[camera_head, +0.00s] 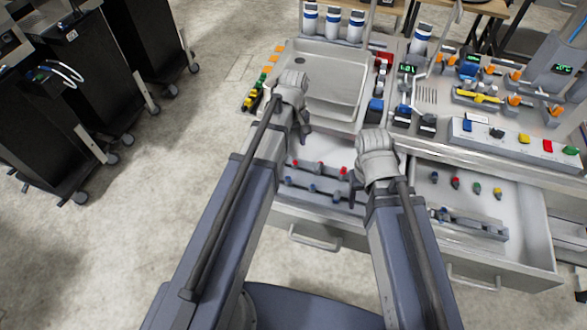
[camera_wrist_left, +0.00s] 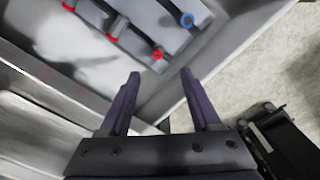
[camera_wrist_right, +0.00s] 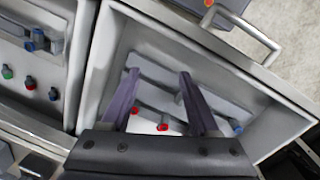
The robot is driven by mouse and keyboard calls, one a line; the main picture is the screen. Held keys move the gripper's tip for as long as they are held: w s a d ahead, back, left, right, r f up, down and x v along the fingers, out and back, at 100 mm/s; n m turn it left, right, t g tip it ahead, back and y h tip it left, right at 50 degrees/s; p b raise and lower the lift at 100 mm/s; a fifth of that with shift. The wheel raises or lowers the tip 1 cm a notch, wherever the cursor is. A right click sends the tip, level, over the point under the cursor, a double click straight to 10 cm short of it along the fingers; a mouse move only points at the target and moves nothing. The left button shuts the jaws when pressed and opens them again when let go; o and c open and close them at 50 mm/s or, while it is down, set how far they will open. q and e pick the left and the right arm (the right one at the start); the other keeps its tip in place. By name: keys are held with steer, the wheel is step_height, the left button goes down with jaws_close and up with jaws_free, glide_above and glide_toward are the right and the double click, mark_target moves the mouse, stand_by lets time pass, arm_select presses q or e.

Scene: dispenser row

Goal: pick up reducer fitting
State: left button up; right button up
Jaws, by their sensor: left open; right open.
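I cannot tell which part is the reducer fitting. The open left drawer (camera_head: 278,203) holds small red-ended fittings (camera_head: 319,168) in a row and blue-ended ones in a second row. The red-ended fittings also show in the left wrist view (camera_wrist_left: 113,38) and the right wrist view (camera_wrist_right: 162,127). My left gripper (camera_wrist_left: 160,73) is open and empty above this drawer, near its left wall. My right gripper (camera_wrist_right: 158,72) is open and empty above the same drawer, towards its right side. The arms hide parts of the drawer in the head view.
A second open drawer (camera_head: 535,225) at right holds several coloured fittings and a grey rack. The counter above carries a grey tray (camera_head: 325,82), white bottles and a button panel (camera_head: 530,143). Black wheeled cabinets (camera_head: 50,130) stand at left, with clear floor between.

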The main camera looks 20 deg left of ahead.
mark_target(295, 162)
arm_select(q)
steer(key=shift+f+b, duration=0.55)
steer(key=shift+f, duration=0.3)
arm_select(e)
steer(key=shift+f, duration=0.9)
arm_select(q)
steer(key=shift+f+b, duration=1.25)
steer(key=shift+f, duration=0.05)
arm_select(e)
steer(key=shift+f, duration=1.25)
arm_select(q)
steer(key=shift+d+f, duration=0.1)
arm_select(e)
steer(key=shift+f, duration=0.1)
arm_select(q)
steer(key=f+b, duration=0.5)
steer(key=shift+d, duration=0.2)
arm_select(e)
step_height(295, 162, down, 5)
steer(key=shift+f, duration=0.1)
arm_select(q)
jaws_close()
